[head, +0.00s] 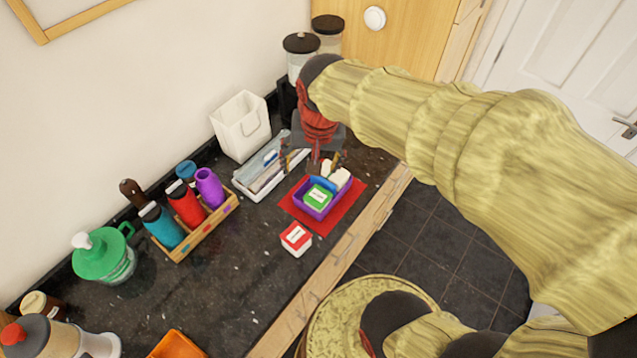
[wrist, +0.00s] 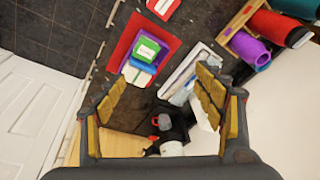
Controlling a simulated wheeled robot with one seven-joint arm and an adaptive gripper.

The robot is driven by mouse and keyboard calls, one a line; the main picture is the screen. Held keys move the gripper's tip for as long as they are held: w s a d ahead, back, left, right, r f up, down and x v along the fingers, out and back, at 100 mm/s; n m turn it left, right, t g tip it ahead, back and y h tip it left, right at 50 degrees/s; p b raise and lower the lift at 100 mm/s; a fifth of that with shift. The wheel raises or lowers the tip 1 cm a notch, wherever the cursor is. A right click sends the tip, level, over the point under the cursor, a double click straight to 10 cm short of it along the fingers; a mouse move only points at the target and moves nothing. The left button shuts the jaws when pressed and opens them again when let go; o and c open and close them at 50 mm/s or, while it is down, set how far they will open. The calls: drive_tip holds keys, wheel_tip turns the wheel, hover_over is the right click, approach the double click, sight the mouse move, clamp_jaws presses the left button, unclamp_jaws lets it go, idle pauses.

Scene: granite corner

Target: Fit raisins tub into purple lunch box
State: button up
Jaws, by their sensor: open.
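The purple lunch box (head: 308,206) sits on a red mat (head: 345,215) on the dark counter. It holds a green tub (head: 317,196) with a white label, with white pieces (head: 338,177) beside it. A red tub (head: 296,238) with a white label stands on the bare counter just in front of the mat; it also shows at the top of the wrist view (wrist: 162,6). I cannot read either label, so I cannot tell which tub holds raisins. My gripper (head: 314,160) is open and empty above the box's back side; its spread fingers show in the wrist view (wrist: 160,92).
A white tray (head: 262,188) stands left of the mat, with a white bin (head: 240,126) behind it. A wooden crate (head: 205,231) of bottles, a green-lidded jug (head: 103,255) and lidded jars (head: 301,58) line the wall. The counter's wooden front edge (head: 340,262) is close to the red tub.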

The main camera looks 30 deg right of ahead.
drive_tip(key=s+a+r+n+t, duration=0.2)
drive_tip(key=s+r+n, duration=0.3)
drive_tip(key=s, duration=0.4)
drive_tip(key=shift+s+a+r+n+t, duration=0.3)
drive_tip(key=shift+a+r+n, duration=0.1)
drive_tip(key=shift+a+n, duration=0.35)
wheel_tip(320, 180, down, 12)
drive_tip(key=b, duration=1.1)
drive_tip(key=shift+r+b, duration=0.2)
drive_tip(key=shift+b, duration=0.1)
